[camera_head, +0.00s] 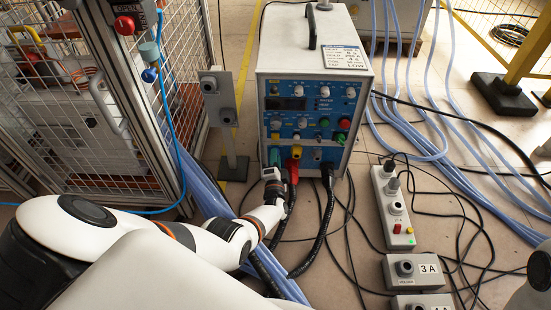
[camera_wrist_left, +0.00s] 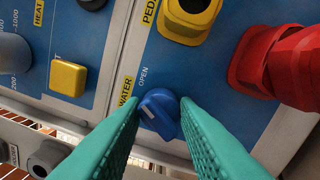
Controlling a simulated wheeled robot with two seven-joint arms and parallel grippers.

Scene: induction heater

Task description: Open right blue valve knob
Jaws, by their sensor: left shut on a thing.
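The blue valve knob (camera_wrist_left: 159,112) shows in the left wrist view, low on the blue front panel beside the labels WATER and OPEN. A pale pointer mark shows on the knob. My left gripper (camera_wrist_left: 160,115) has its green fingers on both sides of the knob and is shut on it. In the head view, my left gripper (camera_head: 275,160) is at the lower left front of the white induction heater (camera_head: 285,48); it hides the knob there. My right gripper is not in view.
A red connector (camera_wrist_left: 280,62) and a yellow connector (camera_wrist_left: 188,18) stick out of the panel close to the fingers. A yellow square button (camera_wrist_left: 68,77) is to the left. Black cables (camera_head: 325,220) hang below the heater. Grey control boxes (camera_head: 415,270) lie on the floor at right.

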